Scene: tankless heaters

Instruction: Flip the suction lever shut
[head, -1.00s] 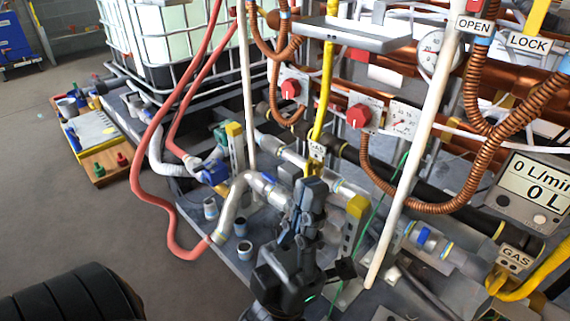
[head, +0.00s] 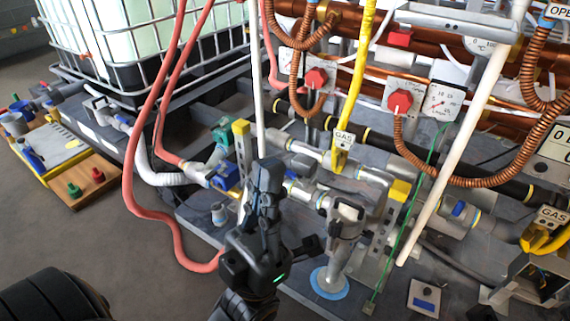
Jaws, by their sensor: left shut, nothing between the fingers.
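No label marks the suction lever, and I cannot tell which handle it is. A blue valve handle (head: 224,178) sits on the pipe where the white hose ends, left of my left gripper. Another blue fitting (head: 458,208) is on a pipe at the right. My left gripper (head: 265,172) points up in front of the pipework, its fingers closed together and empty. It hides part of the pipes behind it. A grey upright fitting with a dark top (head: 343,228) stands just right of it, on a blue round base. My right gripper is not in view.
Red hoses (head: 133,170) loop down at the left. A white slanted pole (head: 455,130) and a green cable (head: 405,215) cross the right side. A yellow post cap (head: 400,190) stands near the fitting. The floor at lower left (head: 125,250) is clear.

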